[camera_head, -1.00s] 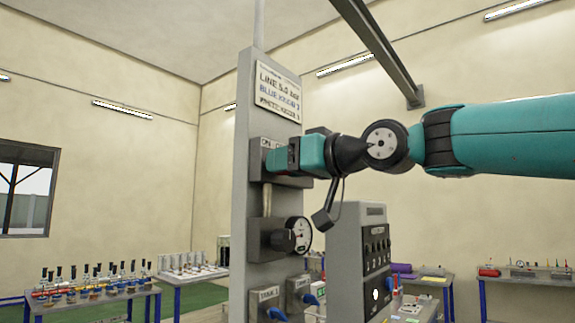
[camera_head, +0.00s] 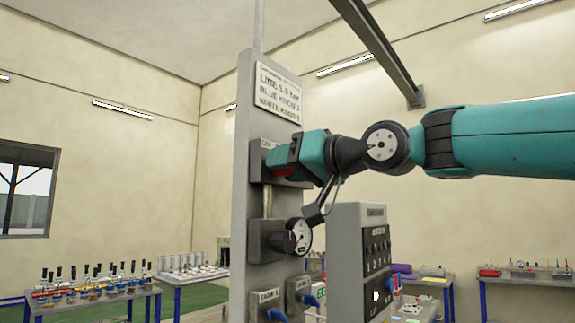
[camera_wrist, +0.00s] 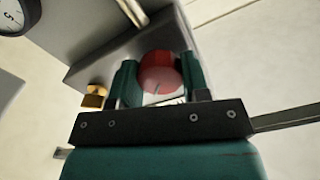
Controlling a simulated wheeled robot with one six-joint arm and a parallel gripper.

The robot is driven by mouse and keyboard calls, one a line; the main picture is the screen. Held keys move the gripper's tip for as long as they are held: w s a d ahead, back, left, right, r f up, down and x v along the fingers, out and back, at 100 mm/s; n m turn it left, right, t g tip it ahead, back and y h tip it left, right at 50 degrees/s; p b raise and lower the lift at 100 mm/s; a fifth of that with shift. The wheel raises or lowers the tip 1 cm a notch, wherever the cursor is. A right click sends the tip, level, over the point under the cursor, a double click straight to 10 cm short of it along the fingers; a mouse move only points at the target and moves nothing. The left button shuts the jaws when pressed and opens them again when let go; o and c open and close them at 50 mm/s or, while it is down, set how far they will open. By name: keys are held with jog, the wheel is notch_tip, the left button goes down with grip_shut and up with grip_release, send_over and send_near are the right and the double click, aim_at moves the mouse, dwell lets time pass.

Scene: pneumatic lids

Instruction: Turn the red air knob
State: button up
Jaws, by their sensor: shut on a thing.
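The red air knob (camera_wrist: 160,72) sits on a grey box on the panel, and it fills the space between my fingers in the wrist view. My gripper (camera_wrist: 155,82) is shut on the knob, one green finger at each side. In the head view my gripper (camera_head: 280,161) reaches the upper box on the grey column (camera_head: 243,200) from the right. Only a sliver of red shows there beneath the fingers. A sign (camera_head: 277,92) above reads LINE with a bar value, partly blurred.
A round gauge (camera_head: 299,237) is fixed below the box, close under my wrist. Two blue knobs (camera_head: 277,315) (camera_head: 310,299) sit lower on the column. A grey cabinet (camera_head: 345,260) stands to the right. Benches with bottles (camera_head: 95,285) are behind.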

jog(key=o, duration=0.9)
jog(key=shift+b+v, duration=3.05)
jog(key=shift+v, duration=5.7)
